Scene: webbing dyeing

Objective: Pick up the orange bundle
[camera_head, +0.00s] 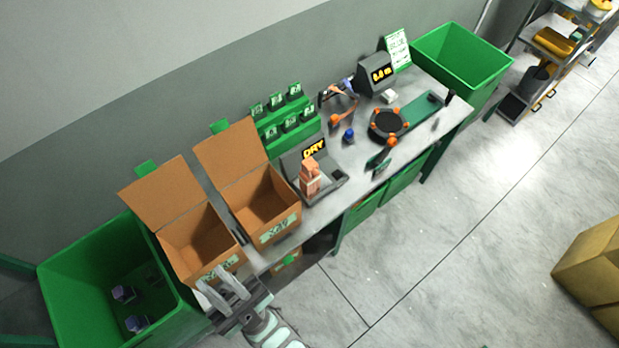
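The orange bundle (311,177) is a pale orange, upright stack. It sits on the grey device with a lit "DRY" display (314,149), on the bench just right of the open cardboard boxes. My gripper (212,280) is at the lower left, in front of the left box and well away from the bundle. Its two fingers are spread apart with nothing visible between them.
A green bin (75,262) holding dark items is at far left. A green rack (272,128) stands behind the device. A round black and orange tool (388,123) lies farther right on the bench (338,196).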

